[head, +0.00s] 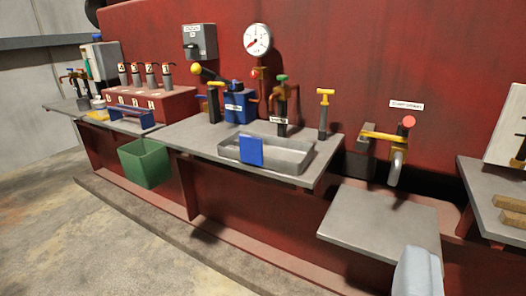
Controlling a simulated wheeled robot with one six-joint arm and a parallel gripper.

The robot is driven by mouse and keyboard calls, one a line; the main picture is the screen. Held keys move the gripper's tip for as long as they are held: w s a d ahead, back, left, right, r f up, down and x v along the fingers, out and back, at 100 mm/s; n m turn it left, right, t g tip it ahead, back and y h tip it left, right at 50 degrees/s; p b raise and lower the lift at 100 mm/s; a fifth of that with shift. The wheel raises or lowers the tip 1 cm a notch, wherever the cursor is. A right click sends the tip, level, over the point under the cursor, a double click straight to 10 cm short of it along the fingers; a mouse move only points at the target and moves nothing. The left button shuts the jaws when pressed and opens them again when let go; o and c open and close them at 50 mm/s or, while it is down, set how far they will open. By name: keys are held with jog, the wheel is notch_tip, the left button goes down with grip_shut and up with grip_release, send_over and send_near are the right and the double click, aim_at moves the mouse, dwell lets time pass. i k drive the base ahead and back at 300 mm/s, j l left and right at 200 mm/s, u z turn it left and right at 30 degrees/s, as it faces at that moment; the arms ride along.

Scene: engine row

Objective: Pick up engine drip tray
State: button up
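The engine drip tray is most likely the shallow grey metal tray (292,158) on the middle grey shelf (190,138). It is rectangular with raised walls and looks empty where I can see inside. A flat blue piece (251,150) stands against its front wall and hides part of it. I cannot make out my gripper in this view. A pale grey rounded shape (418,272) is cut off at the lower right edge, and I cannot tell what it is.
Valves with yellow handles (325,95) and a blue pump unit (238,107) stand behind the tray. A red-knobbed tap (397,155) overhangs a bare lower shelf (375,222). A green bin (144,163) hangs at left. The concrete floor (90,240) in front is clear.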

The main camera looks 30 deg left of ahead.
aim_at(287, 156)
jog(key=i+j, duration=0.4)
jog(key=j, duration=0.15)
jog(key=i+j, duration=0.4)
jog(key=j, duration=0.15)
jog(key=u, duration=0.05)
